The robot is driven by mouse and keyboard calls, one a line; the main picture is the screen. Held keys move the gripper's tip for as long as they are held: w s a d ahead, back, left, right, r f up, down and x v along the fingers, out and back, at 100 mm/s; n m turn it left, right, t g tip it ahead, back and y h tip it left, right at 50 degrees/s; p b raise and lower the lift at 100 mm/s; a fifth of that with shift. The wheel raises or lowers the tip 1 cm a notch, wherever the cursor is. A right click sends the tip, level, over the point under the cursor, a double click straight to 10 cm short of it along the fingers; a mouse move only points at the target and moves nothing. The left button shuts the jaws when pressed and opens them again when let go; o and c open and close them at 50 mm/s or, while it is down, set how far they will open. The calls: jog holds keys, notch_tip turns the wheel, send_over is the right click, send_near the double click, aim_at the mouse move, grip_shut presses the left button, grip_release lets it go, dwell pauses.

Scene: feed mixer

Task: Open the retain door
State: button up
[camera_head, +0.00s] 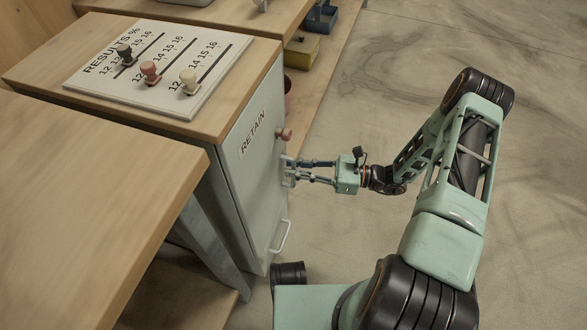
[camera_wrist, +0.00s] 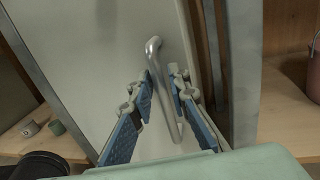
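The pale grey retain door (camera_head: 252,170), labelled RETAIN, is the tall front panel of a wood-topped cabinet. It looks closed or nearly so in the head view. In the wrist view, a curved metal bar handle (camera_wrist: 155,58) stands on the door panel (camera_wrist: 95,55). My gripper's blue-padded fingers (camera_wrist: 163,92) lie on either side of the bar, with some gap showing. Contact is unclear. In the head view the fingers hide that spot.
A second bar handle (camera_head: 281,237) shows lower on the cabinet front. The results board (camera_head: 160,62) with three slider knobs lies on the cabinet top. A wooden table (camera_head: 90,190) stands at left. Grey floor (camera_head: 385,60) is clear behind my arm. A pinkish pot (camera_wrist: 313,75) sits at right.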

jog(key=shift+a, duration=0.35)
grip_shut()
jog(key=shift+d, duration=0.15)
